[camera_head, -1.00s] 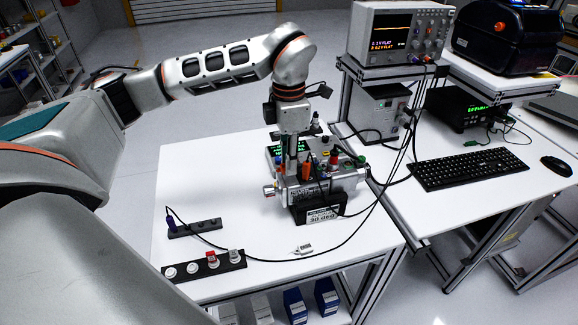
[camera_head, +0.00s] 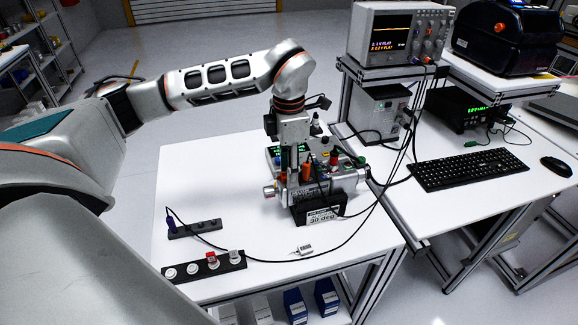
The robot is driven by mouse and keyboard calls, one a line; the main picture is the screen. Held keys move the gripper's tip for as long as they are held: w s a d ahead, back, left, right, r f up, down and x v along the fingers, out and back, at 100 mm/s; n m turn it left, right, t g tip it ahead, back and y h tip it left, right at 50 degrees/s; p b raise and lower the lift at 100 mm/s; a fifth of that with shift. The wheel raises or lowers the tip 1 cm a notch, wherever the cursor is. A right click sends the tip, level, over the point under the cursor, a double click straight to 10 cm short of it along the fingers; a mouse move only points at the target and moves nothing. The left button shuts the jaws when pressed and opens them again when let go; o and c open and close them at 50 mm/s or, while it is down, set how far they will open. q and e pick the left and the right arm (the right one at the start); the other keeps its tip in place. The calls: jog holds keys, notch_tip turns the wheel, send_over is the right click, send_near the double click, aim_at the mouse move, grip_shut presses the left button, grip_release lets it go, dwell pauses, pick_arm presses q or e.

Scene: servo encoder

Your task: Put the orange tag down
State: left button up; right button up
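My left gripper (camera_head: 292,176) points down over the left part of the grey servo fixture (camera_head: 345,183). An orange piece (camera_head: 306,172), which may be the orange tag, shows right beside its fingers. I cannot tell whether the fingers hold this piece or only stand next to it, and the fingertips are too small and crowded to read. The fixture also carries a red knob (camera_head: 334,159) and a green one (camera_head: 360,162). A label reading "30 deg" (camera_head: 322,218) is on the black block at its front. My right gripper is not in view.
A black strip with several round white pieces and one red piece (camera_head: 205,267) lies at the table's front left. Behind it is a smaller black strip (camera_head: 195,229) with a blue-handled probe (camera_head: 171,222). A cable crosses the white table (camera_head: 240,205).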

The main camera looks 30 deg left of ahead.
pick_arm(q)
jog(key=shift+w+r, duration=0.1)
jog(key=shift+r, duration=0.4)
notch_tip(320, 180, up, 11)
jog(key=shift+r+b, duration=0.15)
jog(key=shift+b, duration=0.2)
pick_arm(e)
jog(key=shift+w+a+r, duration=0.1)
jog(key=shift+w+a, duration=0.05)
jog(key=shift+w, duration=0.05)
